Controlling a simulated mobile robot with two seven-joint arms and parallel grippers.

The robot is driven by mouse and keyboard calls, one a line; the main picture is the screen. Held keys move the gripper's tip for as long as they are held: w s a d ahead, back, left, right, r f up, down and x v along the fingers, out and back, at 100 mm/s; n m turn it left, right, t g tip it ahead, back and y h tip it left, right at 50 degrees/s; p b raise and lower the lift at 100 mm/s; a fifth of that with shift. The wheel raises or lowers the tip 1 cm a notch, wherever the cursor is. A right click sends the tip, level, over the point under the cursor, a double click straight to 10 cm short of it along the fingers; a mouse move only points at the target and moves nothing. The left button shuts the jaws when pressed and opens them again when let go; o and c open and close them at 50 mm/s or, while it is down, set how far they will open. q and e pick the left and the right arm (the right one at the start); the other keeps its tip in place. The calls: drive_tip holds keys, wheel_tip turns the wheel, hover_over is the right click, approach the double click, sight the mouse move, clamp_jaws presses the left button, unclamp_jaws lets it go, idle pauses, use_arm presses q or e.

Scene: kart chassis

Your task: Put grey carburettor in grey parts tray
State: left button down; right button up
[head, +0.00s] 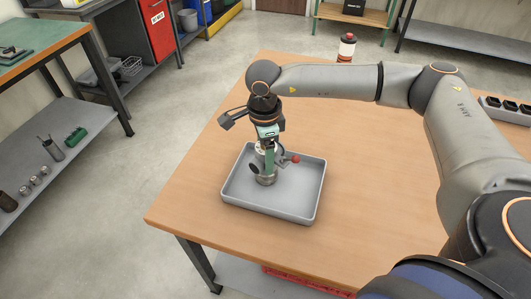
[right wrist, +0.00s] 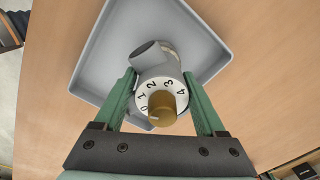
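The grey carburettor (head: 266,180) is at the grey parts tray (head: 235,203), within its outline in the head view, low over or on its floor. In the right wrist view the carburettor (right wrist: 150,54) shows a white numbered dial and a brass knob, with the tray (right wrist: 213,38) behind it. My right gripper (head: 268,165) comes down from above. Its green fingers, also in the right wrist view (right wrist: 160,84), close against both sides of the carburettor. Whether its base touches the tray floor is unclear. My left gripper is not in view.
The tray stands on a wooden table (head: 190,192) with bare top around it. A red-and-white bottle (head: 346,48) stands at the far edge. A grey holder with dark pieces (head: 505,108) is at the right.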

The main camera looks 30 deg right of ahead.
drive_tip(key=o, duration=0.4)
drive_tip(key=shift+r, duration=0.15)
wheel_tip(320, 180, up, 12)
drive_tip(key=shift+s+a+r, duration=0.1)
drive_tip(key=shift+a, duration=0.05)
idle(0.7)
